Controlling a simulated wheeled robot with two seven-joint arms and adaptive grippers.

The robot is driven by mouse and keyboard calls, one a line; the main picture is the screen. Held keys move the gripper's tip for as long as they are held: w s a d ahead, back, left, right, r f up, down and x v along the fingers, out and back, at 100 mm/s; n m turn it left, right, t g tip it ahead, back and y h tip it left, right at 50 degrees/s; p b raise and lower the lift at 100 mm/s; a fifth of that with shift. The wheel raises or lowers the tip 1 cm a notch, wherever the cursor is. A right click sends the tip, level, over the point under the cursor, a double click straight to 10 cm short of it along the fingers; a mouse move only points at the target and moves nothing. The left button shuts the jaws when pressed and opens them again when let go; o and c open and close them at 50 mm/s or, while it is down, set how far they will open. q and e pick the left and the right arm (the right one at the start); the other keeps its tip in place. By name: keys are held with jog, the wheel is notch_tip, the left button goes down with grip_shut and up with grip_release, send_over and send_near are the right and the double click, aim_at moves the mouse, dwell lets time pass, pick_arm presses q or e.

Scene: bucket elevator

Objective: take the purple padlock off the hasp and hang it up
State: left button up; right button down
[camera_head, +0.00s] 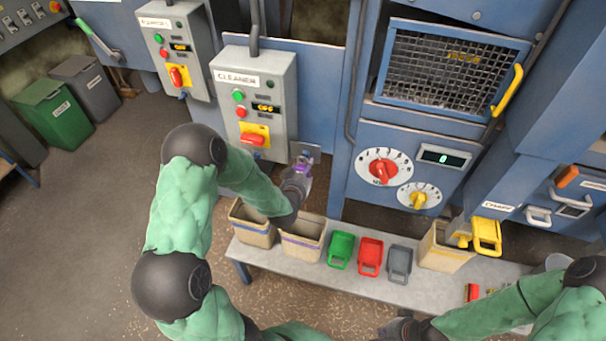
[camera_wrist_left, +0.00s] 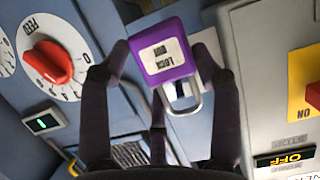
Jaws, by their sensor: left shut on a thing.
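The purple padlock (camera_wrist_left: 148,42) shows large in the left wrist view, with a white "LOCK OUT" label and a metal shackle. It is a small purple patch (camera_head: 302,168) in the head view. My left gripper (camera_wrist_left: 160,66) is shut on the padlock, with dark fingers on either side of its body. In the head view this gripper (camera_head: 298,178) is by the lower right corner of the grey CLEANER box (camera_head: 280,80). I cannot tell whether the shackle is around any hasp. My right gripper (camera_head: 402,328) is low in the head view, its fingers unclear.
A low bench (camera_head: 310,268) below carries paper sacks, green, red and grey scoops (camera_head: 398,262), and a sack (camera_head: 440,248) with a yellow scoop. A blue panel with a red FEED knob (camera_head: 382,168) is to the right. Open floor lies left.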

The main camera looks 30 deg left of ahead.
pick_arm(q)
jog(key=shift+w+a+b, duration=0.25)
jog(key=shift+w+b, duration=0.1)
jog(key=shift+w, duration=0.55)
jog(key=shift+f+b, duration=0.75)
jog(key=shift+b, duration=0.1)
dwell(0.4)
jog(key=o, duration=1.3)
jog(key=shift+s, duration=0.1)
jog(key=s+d, duration=0.2)
jog(key=s, duration=0.7)
jog(key=shift+s+d+f+b, duration=0.2)
jog(key=shift+s+f+b, duration=0.1)
jog(key=shift+s+b, duration=0.1)
dwell(0.3)
